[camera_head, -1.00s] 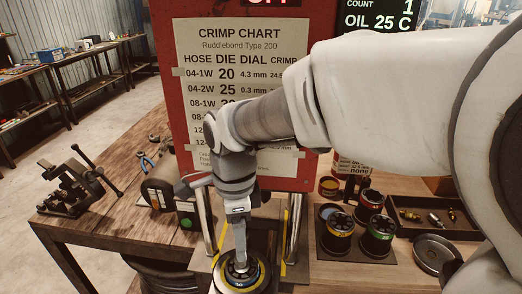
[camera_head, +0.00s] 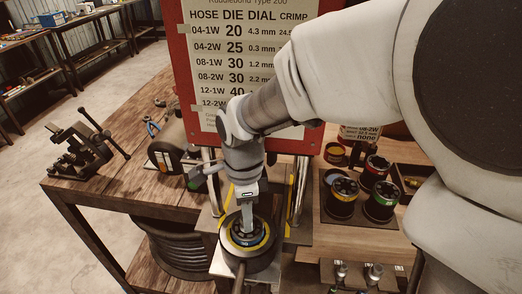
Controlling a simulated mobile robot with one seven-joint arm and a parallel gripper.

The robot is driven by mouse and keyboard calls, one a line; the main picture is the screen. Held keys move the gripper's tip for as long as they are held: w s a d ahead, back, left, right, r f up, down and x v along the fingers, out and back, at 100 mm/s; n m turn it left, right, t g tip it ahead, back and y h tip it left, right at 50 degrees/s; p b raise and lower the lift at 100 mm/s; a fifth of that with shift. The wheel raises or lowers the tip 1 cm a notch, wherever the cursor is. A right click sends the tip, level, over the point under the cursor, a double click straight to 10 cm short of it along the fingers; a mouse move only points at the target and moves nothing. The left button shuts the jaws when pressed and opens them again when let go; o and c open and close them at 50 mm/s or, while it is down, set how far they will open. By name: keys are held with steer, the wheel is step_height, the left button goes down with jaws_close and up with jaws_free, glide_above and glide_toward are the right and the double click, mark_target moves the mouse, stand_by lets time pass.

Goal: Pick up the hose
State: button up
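My gripper (camera_head: 247,222) points down at the round black crimper head with a yellow ring (camera_head: 262,246). Its fingertips are over or in the centre of the ring; I cannot tell whether they touch it. The fingers look like one narrow piece, so their opening is hidden. A thin dark tube (camera_head: 239,277), perhaps the hose, runs from the near side of the head to the bottom edge. A dark ribbed coil (camera_head: 175,250), which may also be hose, sits low beside the bench. I cannot tell which is the hose.
The red crimper panel with its chart (camera_head: 250,60) rises behind my gripper, with chrome posts below. Black die sets with coloured rings (camera_head: 342,200) stand to the right. A vise (camera_head: 85,150) is on the left bench.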

jaws_close()
steer(key=shift+r, duration=0.1)
